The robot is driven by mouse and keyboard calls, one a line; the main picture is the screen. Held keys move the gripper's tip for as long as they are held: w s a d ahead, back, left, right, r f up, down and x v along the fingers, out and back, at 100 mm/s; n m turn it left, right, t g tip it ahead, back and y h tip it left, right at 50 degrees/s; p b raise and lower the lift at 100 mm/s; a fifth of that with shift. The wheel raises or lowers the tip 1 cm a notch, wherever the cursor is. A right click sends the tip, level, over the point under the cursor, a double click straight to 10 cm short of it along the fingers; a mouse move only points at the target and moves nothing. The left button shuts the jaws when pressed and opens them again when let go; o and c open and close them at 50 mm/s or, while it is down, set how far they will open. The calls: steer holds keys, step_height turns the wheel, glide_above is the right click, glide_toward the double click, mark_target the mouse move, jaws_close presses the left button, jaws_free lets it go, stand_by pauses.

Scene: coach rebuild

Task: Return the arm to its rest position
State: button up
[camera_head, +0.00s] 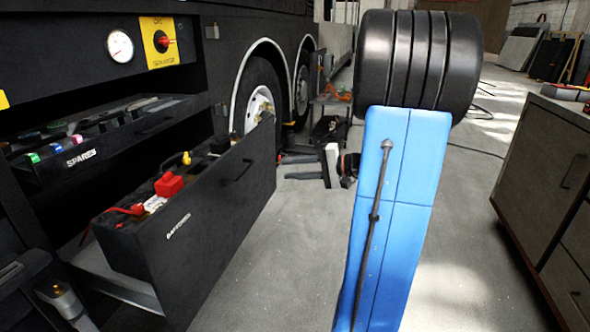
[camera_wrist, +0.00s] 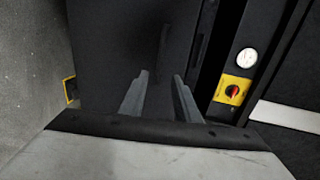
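My gripper (camera_wrist: 161,76) shows in the wrist view as two grey fingers with a clear gap between them. It is open, and nothing is held between the fingers. A dark panel lies beyond the fingertips; I cannot tell whether they touch it. In the head view, my blue arm link (camera_head: 391,200) with its black joint (camera_head: 418,60) stands raised in front of the camera. I cannot make out the gripper fingers there.
The open battery drawer (camera_head: 215,215) juts out at left, below the spares drawer (camera_head: 85,150). A yellow switch panel (camera_head: 159,40) and gauge (camera_head: 120,46) are on the coach; the switch panel also shows in the wrist view (camera_wrist: 231,91). A cabinet (camera_head: 545,175) stands right.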

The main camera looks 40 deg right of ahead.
steer(key=shift+s+d, duration=0.2)
steer(key=shift+s, duration=0.1)
steer(key=shift+a, duration=0.1)
stand_by(0.3)
steer(key=s+a+f+n+g, duration=0.15)
steer(key=s+a+g, duration=0.25)
steer(key=a, duration=0.6)
steer(key=s+a+f+n+g, duration=0.1)
steer(key=s+a+n+g, duration=0.25)
steer(key=a, duration=0.55)
steer(key=s+a+f+n+h, duration=0.1)
steer(key=s+n+h, duration=0.2)
steer(key=s, duration=0.5)
steer(key=s+a+f+n+h, duration=0.1)
steer(key=s+a+n+h, duration=0.1)
steer(key=s+h, duration=0.4)
steer(key=shift+s+a+f+n, duration=0.3)
steer(key=shift+s+n, duration=0.1)
steer(key=shift+s, duration=0.65)
